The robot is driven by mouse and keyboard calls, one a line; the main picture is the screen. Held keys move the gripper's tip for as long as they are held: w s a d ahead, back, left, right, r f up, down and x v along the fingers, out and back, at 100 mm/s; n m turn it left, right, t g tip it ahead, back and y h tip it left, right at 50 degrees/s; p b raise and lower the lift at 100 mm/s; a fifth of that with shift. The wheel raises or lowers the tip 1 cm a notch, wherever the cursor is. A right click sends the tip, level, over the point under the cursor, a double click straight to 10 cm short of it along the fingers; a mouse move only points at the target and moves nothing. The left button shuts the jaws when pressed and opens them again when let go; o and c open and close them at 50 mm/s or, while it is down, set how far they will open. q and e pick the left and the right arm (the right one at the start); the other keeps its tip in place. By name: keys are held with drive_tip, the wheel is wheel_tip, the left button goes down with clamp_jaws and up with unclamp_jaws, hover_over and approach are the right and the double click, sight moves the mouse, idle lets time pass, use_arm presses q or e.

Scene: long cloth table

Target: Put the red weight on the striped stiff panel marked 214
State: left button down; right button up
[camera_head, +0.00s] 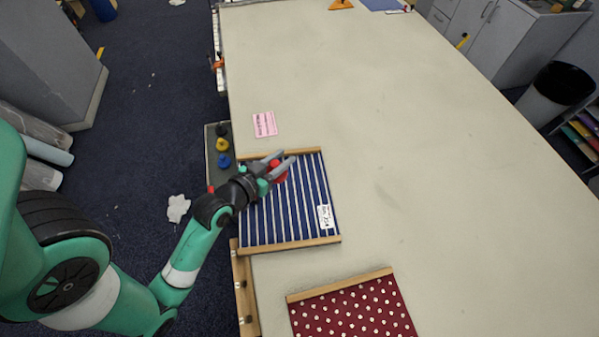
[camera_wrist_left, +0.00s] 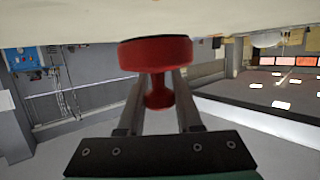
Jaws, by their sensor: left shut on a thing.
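The red weight (camera_head: 280,176) has a wide round base and a narrower knob. My left gripper (camera_head: 279,161) is shut on it, over the upper left part of the striped panel. The left wrist view shows the weight (camera_wrist_left: 156,54) with its knob between my two fingers (camera_wrist_left: 158,98). The striped panel (camera_head: 292,215) is navy with white stripes and wooden bars at its far and near ends. It carries a white label (camera_head: 325,217) with small, hard-to-read print. I cannot tell whether the weight touches the panel. My right gripper is not in view.
A dark tray (camera_head: 211,141) at the table's left edge holds yellow (camera_head: 222,144) and blue (camera_head: 224,161) pieces. A pink card (camera_head: 264,124) lies beyond the striped panel. A dark red dotted panel (camera_head: 350,312) lies nearer. The table (camera_head: 430,150) is clear to the right.

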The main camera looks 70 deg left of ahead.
use_arm(q)
drive_tip(key=w+a+f, duration=0.1)
drive_tip(key=w+f, duration=0.1)
drive_tip(key=w, duration=0.1)
drive_tip(key=w+a+f+b, duration=0.1)
drive_tip(key=w+a+f, duration=0.1)
drive_tip(key=w+f, duration=0.1)
drive_tip(key=w+a+f+b, duration=0.1)
drive_tip(key=w+a+f, duration=0.1)
drive_tip(key=w+f, duration=0.1)
drive_tip(key=shift+w+a, duration=0.1)
drive_tip(key=shift+w, duration=0.25)
wheel_tip(320, 180, down, 4)
drive_tip(key=shift+w+r+b, duration=0.15)
drive_tip(key=shift+b, duration=0.6)
drive_tip(key=shift+a, duration=0.1)
